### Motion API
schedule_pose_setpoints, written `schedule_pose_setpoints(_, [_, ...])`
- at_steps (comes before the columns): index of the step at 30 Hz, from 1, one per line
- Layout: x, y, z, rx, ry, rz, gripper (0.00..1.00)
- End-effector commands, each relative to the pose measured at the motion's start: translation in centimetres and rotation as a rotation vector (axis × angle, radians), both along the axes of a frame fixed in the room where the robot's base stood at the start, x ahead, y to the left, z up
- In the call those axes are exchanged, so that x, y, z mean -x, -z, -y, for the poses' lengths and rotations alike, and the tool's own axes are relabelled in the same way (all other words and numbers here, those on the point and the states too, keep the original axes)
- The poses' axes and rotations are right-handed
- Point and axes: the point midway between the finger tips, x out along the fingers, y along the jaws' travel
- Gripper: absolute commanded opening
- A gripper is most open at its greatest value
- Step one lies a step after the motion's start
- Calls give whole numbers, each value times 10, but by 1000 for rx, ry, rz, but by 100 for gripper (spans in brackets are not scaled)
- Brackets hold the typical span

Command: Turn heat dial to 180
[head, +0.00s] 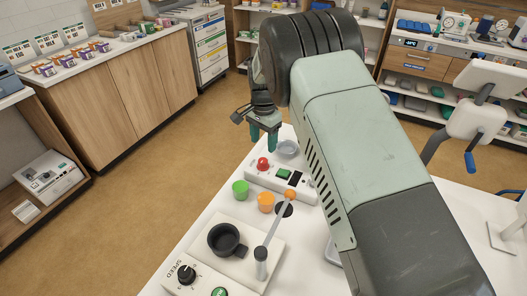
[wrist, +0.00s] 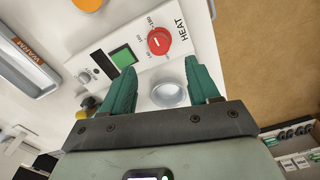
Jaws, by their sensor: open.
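The red heat dial (head: 263,164) sits on a white panel on the table, near my gripper. In the wrist view the red dial (wrist: 159,41) has a short white mark on its face. Small scale numbers ring it, one apparently 180, beside the word HEAT; the exact setting is too small to read surely. My gripper (head: 264,147) hangs pointing down just behind the dial in the head view. In the wrist view its two green fingers (wrist: 161,70) are apart with nothing between the tips, and the dial lies just beyond them, not gripped.
A small grey bowl (head: 288,147) stands close to the fingers.

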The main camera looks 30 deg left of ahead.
Motion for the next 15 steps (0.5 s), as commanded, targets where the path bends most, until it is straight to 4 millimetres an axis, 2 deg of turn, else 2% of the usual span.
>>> schedule_pose_setpoints(3, [0,-18,0,-1,0,1,60])
schedule_pose_setpoints(6, [0,-25,0,0,0,0,60])
schedule_pose_setpoints(15, [0,-28,0,1,0,-1,60])
